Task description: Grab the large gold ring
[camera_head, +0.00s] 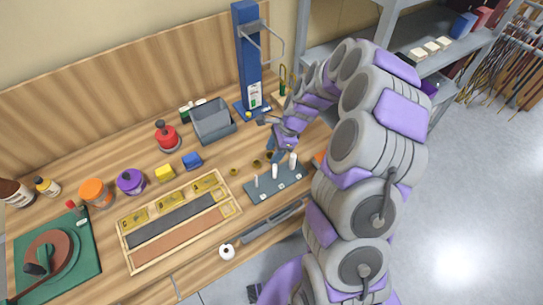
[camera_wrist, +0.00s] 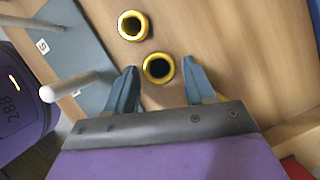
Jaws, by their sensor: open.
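Two gold rings lie on the wooden bench in the wrist view. One gold ring (camera_wrist: 158,81) sits between the fingertips of my gripper (camera_wrist: 160,72), with a gap on each side. The other ring (camera_wrist: 133,38) lies just beyond it and looks slightly smaller. My gripper is open and empty, low over the bench. In the head view small gold rings (camera_head: 256,164) lie behind the peg board, and one (camera_head: 234,172) is farther left. My gripper (camera_head: 277,153) hangs beside them, partly hiding that area. I cannot tell their exact sizes.
The grey peg board (camera_head: 262,193) with white pegs stands close in front of the rings; a peg (camera_wrist: 75,86) rises left of my gripper. A grey bin (camera_head: 213,122) and a blue press (camera_head: 247,55) stand behind. A wooden tray (camera_head: 133,268) lies left.

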